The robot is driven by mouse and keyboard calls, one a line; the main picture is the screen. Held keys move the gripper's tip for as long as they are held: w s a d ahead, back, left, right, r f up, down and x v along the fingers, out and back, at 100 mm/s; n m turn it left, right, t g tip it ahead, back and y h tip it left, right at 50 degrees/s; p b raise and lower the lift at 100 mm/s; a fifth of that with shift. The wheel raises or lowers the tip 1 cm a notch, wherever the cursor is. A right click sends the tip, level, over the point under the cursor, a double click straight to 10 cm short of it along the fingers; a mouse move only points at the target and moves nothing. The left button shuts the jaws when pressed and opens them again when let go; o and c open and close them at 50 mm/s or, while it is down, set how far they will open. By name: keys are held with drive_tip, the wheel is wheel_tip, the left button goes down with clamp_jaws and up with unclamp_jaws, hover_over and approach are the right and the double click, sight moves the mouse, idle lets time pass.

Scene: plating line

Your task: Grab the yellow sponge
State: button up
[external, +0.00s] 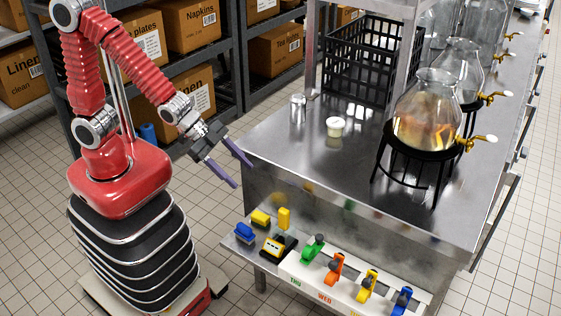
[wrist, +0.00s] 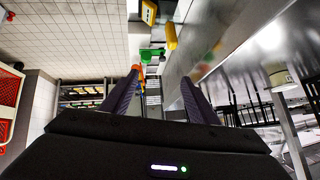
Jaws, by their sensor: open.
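Two yellow blocks are on the low shelf at the table's near left in the external view: one lying (external: 260,217) and one upright (external: 284,218). I cannot tell for sure which is the sponge. One yellow block shows at the top of the wrist view (wrist: 171,36), beyond my fingertips and right of centre. My gripper (external: 241,173) is open and empty, with its purple fingers by the table's left corner, above and left of the blocks. Both fingers also show in the wrist view (wrist: 161,80), apart with nothing between them.
A blue block (external: 244,232) and a yellow-black device (external: 278,246) sit beside the yellow blocks. Green (external: 313,248), orange (external: 335,268), yellow and blue clamp-like items stand along the shelf. The steel table (external: 275,140) bears a white tub (external: 336,126), black crate and glass dispensers.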

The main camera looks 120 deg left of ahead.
drive_tip(key=w+a+f+t, duration=0.1)
drive_tip(key=w+a+f, duration=0.3)
drive_tip(key=f, duration=0.5)
drive_tip(key=t, duration=0.2)
hover_over(256, 218)
drive_tip(key=w, duration=0.4)
wheel_tip(256, 218, down, 8)
drive_tip(key=shift+t+h, duration=0.4)
drive_tip(key=shift+t, duration=0.4)
drive_tip(key=s+f, duration=0.1)
drive_tip(key=f, duration=0.1)
drive_tip(key=s+f, duration=0.1)
drive_tip(key=f, duration=0.1)
drive_tip(key=s+a+f, duration=0.1)
drive_tip(key=s+f, duration=0.1)
drive_tip(key=f, duration=0.1)
drive_tip(key=shift+f, duration=0.1)
drive_tip(key=s+f+n+t, duration=0.1)
drive_tip(key=s+f, duration=0.1)
drive_tip(key=s+f+n+y, duration=0.1)
drive_tip(key=s+f, duration=0.1)
drive_tip(key=s, duration=0.1)
drive_tip(key=shift+s+d+f+t, duration=0.15)
drive_tip(key=shift+s+f+t, duration=0.05)
drive_tip(key=shift+f+t, duration=0.2)
drive_tip(key=shift+s+f, duration=0.15)
drive_tip(key=shift+s, duration=0.25)
drive_tip(key=shift+w, duration=0.1)
drive_tip(key=shift+x, duration=2.4)
